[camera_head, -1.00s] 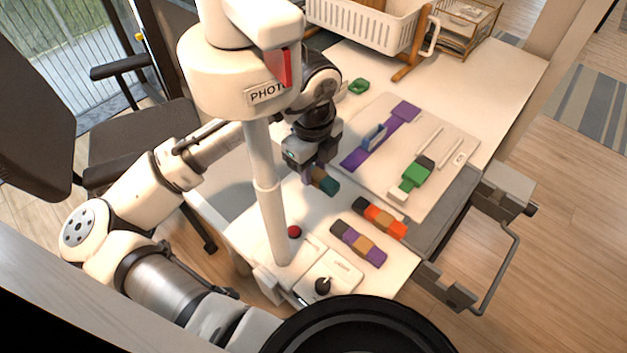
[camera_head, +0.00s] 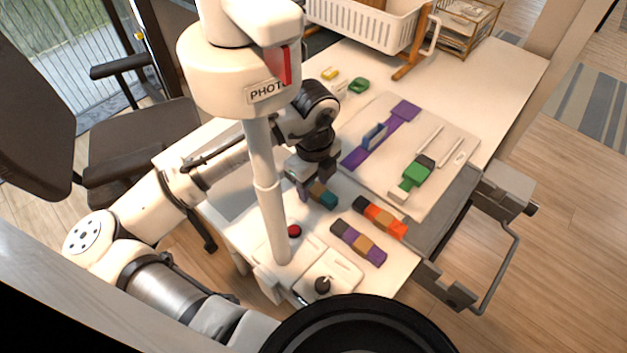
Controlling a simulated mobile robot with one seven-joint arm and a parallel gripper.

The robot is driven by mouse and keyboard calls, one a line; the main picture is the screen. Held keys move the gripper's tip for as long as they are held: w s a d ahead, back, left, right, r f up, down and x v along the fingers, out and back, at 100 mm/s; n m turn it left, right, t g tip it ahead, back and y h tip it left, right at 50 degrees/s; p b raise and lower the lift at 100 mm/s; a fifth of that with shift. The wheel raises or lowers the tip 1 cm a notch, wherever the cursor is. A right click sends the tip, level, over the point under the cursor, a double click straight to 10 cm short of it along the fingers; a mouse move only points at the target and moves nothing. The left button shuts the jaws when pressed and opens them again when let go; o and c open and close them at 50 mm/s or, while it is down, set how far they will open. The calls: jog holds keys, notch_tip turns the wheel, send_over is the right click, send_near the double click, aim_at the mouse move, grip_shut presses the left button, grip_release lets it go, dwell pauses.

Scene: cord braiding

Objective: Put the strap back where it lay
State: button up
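A short strap (camera_head: 325,198) with a teal end, a brown middle and a purplish far end is at my gripper, left of the board. My gripper (camera_head: 314,186) points down over it, its fingers around the strap's middle and far part. The fingers look closed on it, though the contact is partly hidden. The strap is low, at or just above the white table; I cannot tell if it touches. It is roughly parallel to the orange, brown and black strap (camera_head: 381,217) and the purple, brown and dark strap (camera_head: 358,241), which lie on the table nearer the camera.
A pale board (camera_head: 440,178) carries a long purple strip (camera_head: 403,111) with a blue upright piece and a green block (camera_head: 413,177). A white post (camera_head: 266,195) with a PHOTO sign, a red button (camera_head: 294,231) and a black knob (camera_head: 322,286) stand close by. A white basket (camera_head: 372,27) is behind.

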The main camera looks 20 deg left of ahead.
aim_at(313, 186)
notch_tip(313, 186, up, 12)
jog(key=shift+r, duration=0.2)
dwell(0.6)
dwell(0.4)
